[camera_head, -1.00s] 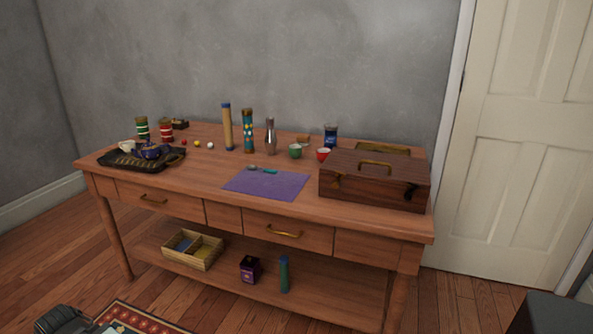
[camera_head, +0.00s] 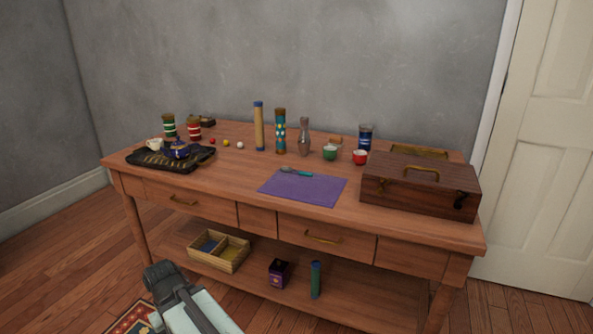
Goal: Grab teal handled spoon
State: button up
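The teal-handled spoon (camera_head: 304,174) lies at the back edge of the purple cloth (camera_head: 310,191) on the wooden table (camera_head: 230,185). Its metal bowl points left and its teal handle points right. Nothing covers it. Part of my arm shows at the bottom left, in front of the table and well apart from the spoon. No gripper fingers can be made out.
A wooden chest (camera_head: 420,187) stands right of the cloth. A dark tray (camera_head: 200,160) with a blue teapot (camera_head: 178,150) is at left.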

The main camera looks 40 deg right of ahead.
aim_at(284, 169)
jog(key=i, duration=1.5)
jog(key=u, duration=0.1)
